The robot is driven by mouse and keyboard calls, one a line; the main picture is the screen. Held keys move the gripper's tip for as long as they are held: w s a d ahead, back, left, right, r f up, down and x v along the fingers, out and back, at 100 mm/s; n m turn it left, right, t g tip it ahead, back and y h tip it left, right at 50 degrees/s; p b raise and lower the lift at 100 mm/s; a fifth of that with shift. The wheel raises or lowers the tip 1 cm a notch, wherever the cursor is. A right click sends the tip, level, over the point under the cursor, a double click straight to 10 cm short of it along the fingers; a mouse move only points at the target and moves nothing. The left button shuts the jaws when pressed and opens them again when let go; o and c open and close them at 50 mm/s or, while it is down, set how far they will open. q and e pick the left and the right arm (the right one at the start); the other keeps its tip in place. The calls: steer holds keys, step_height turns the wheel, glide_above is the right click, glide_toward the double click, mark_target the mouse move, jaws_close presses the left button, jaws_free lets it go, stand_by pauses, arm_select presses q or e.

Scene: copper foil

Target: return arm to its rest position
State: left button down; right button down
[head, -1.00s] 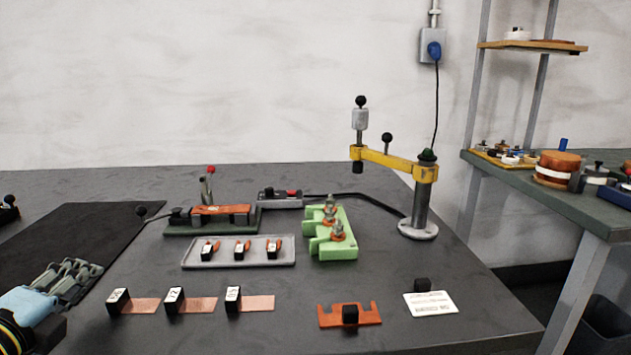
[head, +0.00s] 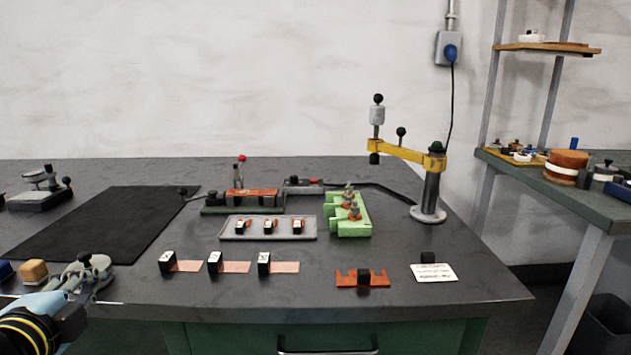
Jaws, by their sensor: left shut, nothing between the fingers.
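My left gripper (head: 92,270) shows at the lower left in the head view, at the front edge of the dark table (head: 400,295). Its fingers are together with nothing held between them. My left arm (head: 35,315), light blue with a black and yellow striped band, comes in from the lower left corner. My right gripper is not in view.
A black mat (head: 105,225) lies right behind the gripper. Copper strips with black blocks (head: 235,267) lie to its right. Behind them are a grey tray (head: 268,234), a green fixture (head: 350,226) and a yellow swing arm (head: 400,151). A tan block (head: 34,271) stands left of the gripper.

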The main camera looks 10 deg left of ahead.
arm_select(q)
steer(key=s+d+f+n+g+h, duration=0.3)
steer(key=s+d+n+g, duration=0.25)
steer(key=s+d, duration=0.3)
steer(key=s+d+f+n+g+h, duration=0.25)
steer(key=s+d+n+g, duration=0.35)
steer(key=s, duration=0.3)
step_height(320, 180, down, 27)
steer(key=s+a, duration=0.2)
steer(key=s+a+f+g, duration=0.1)
steer(key=s+f, duration=1.5)
steer(key=s, duration=0.2)
steer(key=shift+s+n+g, duration=0.35)
steer(key=shift+s, duration=0.1)
